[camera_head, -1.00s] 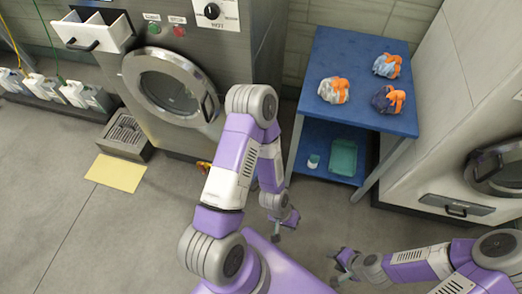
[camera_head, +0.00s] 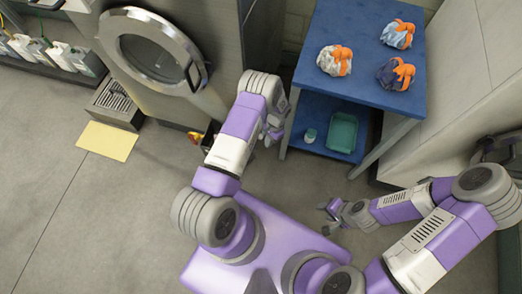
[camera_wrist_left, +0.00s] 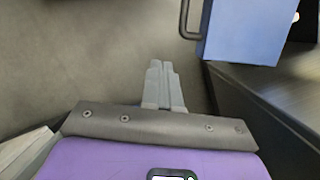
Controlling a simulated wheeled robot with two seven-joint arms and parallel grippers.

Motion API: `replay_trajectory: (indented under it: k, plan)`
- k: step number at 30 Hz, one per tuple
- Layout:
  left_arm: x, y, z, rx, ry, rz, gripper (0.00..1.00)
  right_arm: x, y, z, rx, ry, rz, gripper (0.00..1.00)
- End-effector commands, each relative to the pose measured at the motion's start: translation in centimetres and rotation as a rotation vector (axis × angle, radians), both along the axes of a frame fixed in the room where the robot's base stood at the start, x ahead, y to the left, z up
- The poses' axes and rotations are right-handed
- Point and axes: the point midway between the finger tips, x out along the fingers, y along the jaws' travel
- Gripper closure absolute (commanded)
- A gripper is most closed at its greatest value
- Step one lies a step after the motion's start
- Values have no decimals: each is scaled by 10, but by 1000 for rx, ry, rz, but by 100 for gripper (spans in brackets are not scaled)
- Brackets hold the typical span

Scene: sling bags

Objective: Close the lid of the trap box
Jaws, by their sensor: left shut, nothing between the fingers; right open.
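A low grey box with a slatted top (camera_head: 117,103) stands on the floor left of the round-door machine; I cannot tell whether it is the trap box. In the left wrist view, a blue panel or lid with a dark handle (camera_wrist_left: 243,30) is at the top right, beside a dark ledge; whether it belongs to the trap box is unclear. My left gripper (camera_head: 273,135) is low beside the machine, partly behind my arm. Its fingers (camera_wrist_left: 160,68) are shut and empty, left of the blue panel and apart from it. My right gripper (camera_head: 328,217) is open and empty above the floor.
A blue table (camera_head: 350,75) at the back holds several bundled bags (camera_head: 397,74), with a teal tray (camera_head: 343,132) on its lower shelf. A yellow mat (camera_head: 107,141) lies on the floor. A small yellow-and-red item (camera_head: 196,137) is by the machine.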

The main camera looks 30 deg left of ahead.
Motion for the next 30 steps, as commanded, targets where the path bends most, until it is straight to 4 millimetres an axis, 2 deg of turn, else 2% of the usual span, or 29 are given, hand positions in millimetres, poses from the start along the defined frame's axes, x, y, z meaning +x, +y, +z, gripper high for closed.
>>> replay_trajectory:
  k: [3,7,11,21,25,30]
  plan:
    - [14,14,-2,48,21,-45,100,0,0,-4,0,0,0,57]
    - [17,20,-4,69,35,-65,100,0,0,-6,0,-1,0,57]
    - [13,23,-18,71,38,-67,100,0,0,-10,0,-1,1,57]
    - [-6,30,-76,69,35,-65,100,0,0,-28,0,-1,0,57]
    - [-10,32,-89,69,35,-64,100,0,0,-32,0,0,0,57]
    - [-12,33,-94,69,33,-64,100,0,0,-33,0,-1,0,57]
